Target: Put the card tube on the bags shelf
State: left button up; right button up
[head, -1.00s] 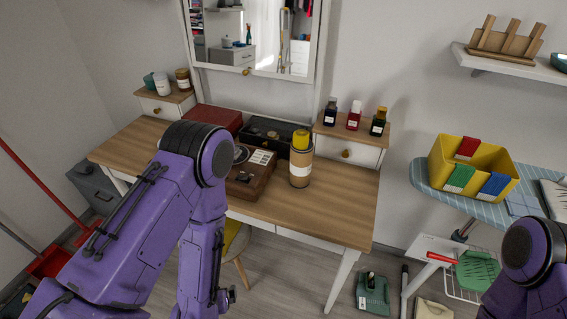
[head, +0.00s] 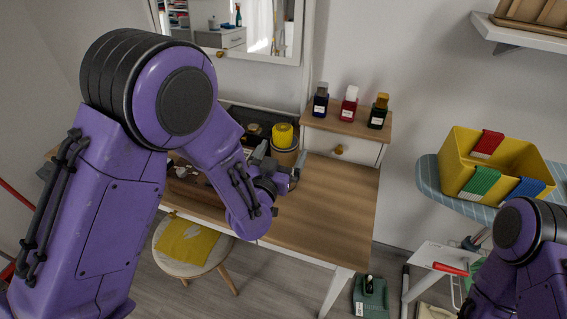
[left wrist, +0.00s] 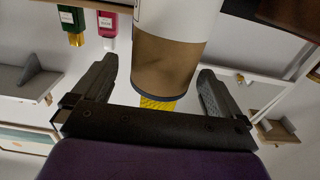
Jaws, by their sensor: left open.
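The card tube (head: 288,157) is a brown cylinder standing on the wooden dressing table, with a yellow piece showing at its top. My left gripper partly hides it in the head view. In the left wrist view, the tube (left wrist: 170,60) shows its brown body, white label and dark rim. My left gripper (head: 280,168) is beside the tube with its fingers open. In the left wrist view, the gripper's (left wrist: 155,90) fingers lie either side of the tube's end, with gaps showing. My right arm shows at the lower right, but its gripper is out of frame. I cannot pick out a bags shelf.
The dressing table (head: 335,210) is bare at its right front. Three small bottles (head: 348,104) stand on its raised drawer unit. A yellow bin (head: 500,168) sits on the ironing board at right. A round stool (head: 215,258) stands below. A wall shelf (head: 525,40) is at upper right.

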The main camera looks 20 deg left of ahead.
pick_arm(q)
jog(key=w, duration=0.3)
jog(key=shift+a, duration=0.1)
jog(key=c, duration=1.4)
jog(key=shift+r+p, duration=0.1)
jog(key=shift+p, duration=0.2)
